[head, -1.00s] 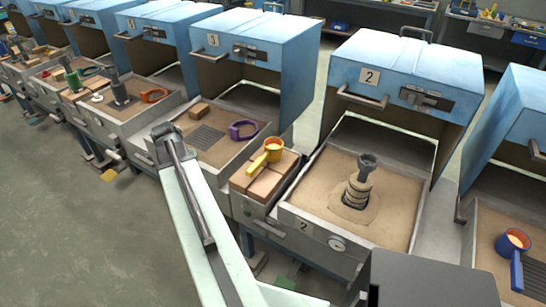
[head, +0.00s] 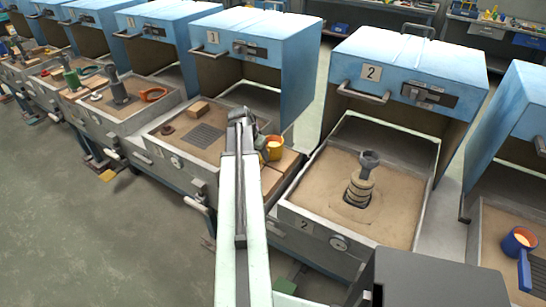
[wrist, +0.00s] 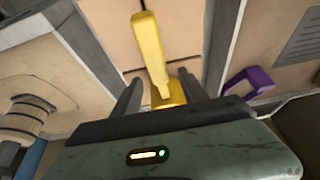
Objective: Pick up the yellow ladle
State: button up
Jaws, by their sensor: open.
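The yellow ladle (head: 273,148) lies on the tan blocks between the station 3 and station 2 trays. In the head view its cup shows just right of my arm, and my arm hides its handle. In the wrist view the ladle's handle (wrist: 149,45) points up the picture, and its cup is partly hidden behind my gripper body. My gripper (wrist: 158,88) is open, with one finger on each side of the ladle in the picture. I cannot tell whether they touch it. In the head view my gripper (head: 243,118) is beside the ladle, at its left.
A purple ladle (wrist: 250,82) lies to the right in the wrist view. The station 2 tray (head: 300,224) holds a ringed stack (head: 360,186) with a dark top. Blue hoods (head: 407,62) stand behind the trays. A blue ladle (head: 524,262) lies at far right.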

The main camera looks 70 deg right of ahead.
aim_at(260, 156)
jog(key=b+x, duration=0.3)
jog(key=x, duration=0.1)
jog(key=shift+d+f, duration=0.1)
jog(key=shift+f, duration=0.2)
jog(key=shift+r, duration=0.15)
grip_shut()
jog(key=shift+r, duration=0.1)
